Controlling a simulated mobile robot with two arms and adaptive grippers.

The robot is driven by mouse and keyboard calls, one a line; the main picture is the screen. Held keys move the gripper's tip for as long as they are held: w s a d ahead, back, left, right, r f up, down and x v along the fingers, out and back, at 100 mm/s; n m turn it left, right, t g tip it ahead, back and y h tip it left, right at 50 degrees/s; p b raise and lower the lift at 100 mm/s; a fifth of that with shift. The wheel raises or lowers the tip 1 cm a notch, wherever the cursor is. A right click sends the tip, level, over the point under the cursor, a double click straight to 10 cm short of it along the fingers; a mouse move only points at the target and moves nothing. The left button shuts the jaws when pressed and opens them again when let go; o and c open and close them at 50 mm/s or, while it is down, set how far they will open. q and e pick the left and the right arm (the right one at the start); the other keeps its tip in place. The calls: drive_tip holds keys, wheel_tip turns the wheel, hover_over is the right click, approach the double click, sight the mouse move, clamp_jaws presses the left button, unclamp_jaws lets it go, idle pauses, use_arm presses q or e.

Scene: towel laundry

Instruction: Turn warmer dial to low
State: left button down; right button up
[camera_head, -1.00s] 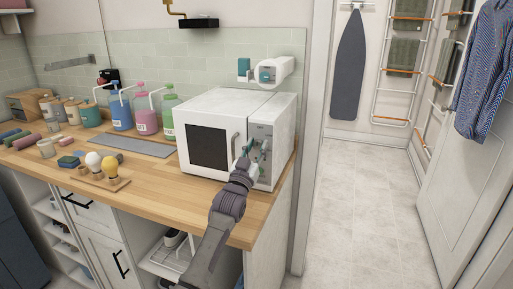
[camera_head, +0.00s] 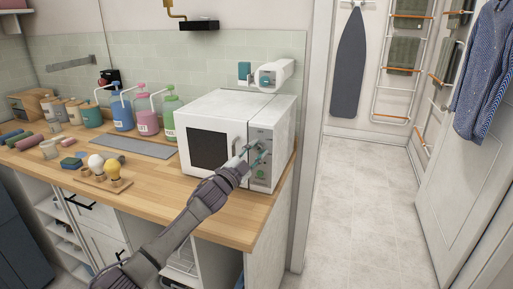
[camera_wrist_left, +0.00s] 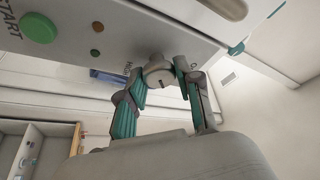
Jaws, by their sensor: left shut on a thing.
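The towel warmer (camera_head: 212,128) is a white box with a dark window, on the wooden counter. Its control panel (camera_head: 262,185) is on the right side of its front. My left gripper (camera_head: 258,154) is at this panel. In the left wrist view the round grey dial (camera_wrist_left: 160,72) sits between the two teal-padded fingers of my left gripper (camera_wrist_left: 162,88), which are closed on it. Lettering beside the dial is partly hidden by the fingers. A green START button (camera_wrist_left: 38,28) is on the same panel. My right gripper is not in view.
Blue, pink and green pump bottles (camera_head: 147,120) stand left of the warmer, behind a grey mat (camera_head: 132,146). Open floor (camera_head: 360,210) lies to the right.

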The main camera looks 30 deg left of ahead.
use_arm(q)
drive_tip(key=shift+m+g+h+p, duration=0.4)
drive_tip(key=shift+m+g+p, duration=0.15)
drive_tip(key=shift+m, duration=0.75)
drive_tip(key=c, duration=0.8)
unclamp_jaws()
drive_tip(key=v, duration=1.2)
